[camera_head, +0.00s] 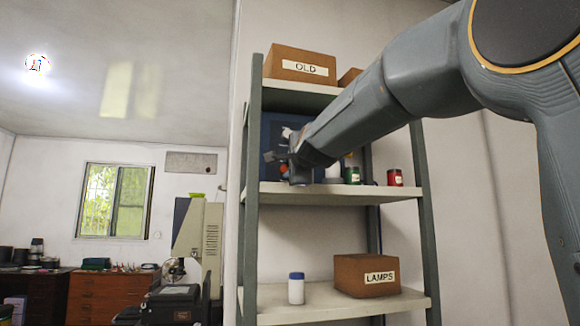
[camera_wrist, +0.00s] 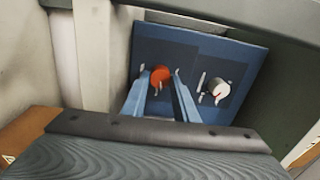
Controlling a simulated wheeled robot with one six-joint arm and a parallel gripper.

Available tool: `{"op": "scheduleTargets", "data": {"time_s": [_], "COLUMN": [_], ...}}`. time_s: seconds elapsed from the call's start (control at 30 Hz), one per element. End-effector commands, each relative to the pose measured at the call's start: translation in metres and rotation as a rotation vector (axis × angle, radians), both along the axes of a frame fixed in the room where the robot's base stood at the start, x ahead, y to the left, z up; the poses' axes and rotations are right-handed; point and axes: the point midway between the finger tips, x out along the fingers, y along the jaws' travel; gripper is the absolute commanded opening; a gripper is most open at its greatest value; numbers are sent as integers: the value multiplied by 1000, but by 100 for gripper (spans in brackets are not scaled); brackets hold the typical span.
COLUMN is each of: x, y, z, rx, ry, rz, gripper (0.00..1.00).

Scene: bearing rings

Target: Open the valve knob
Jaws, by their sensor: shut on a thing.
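A blue panel (camera_wrist: 236,52) stands on the shelf and carries two round knobs on darker plates. The orange-red knob (camera_wrist: 159,77) is on the left and the white knob (camera_wrist: 217,87) is on the right, each with small white marks beside it. My gripper (camera_wrist: 161,73) has one finger on each side of the orange-red knob and is shut on it. The white knob is free. In the head view my gripper (camera_head: 283,160) is in front of the panel (camera_head: 266,130), and my arm hides much of the panel.
The panel stands on the middle shelf (camera_head: 330,193), with a green can (camera_head: 352,175) and a red can (camera_head: 395,177) to the right. A box marked OLD (camera_head: 300,64) is above; a LAMPS box (camera_head: 366,275) and a white bottle (camera_head: 296,288) are below. Shelf posts (camera_head: 250,190) flank the space.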

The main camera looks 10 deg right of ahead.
Motion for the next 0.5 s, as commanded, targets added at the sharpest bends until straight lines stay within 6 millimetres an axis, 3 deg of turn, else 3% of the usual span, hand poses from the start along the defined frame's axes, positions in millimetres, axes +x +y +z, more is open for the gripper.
{"op": "scheduleTargets", "data": {"time_s": [0.5], "x": [0], "y": [0], "z": [-1], "rx": [219], "ry": [1], "rz": [-1], "gripper": [4]}}
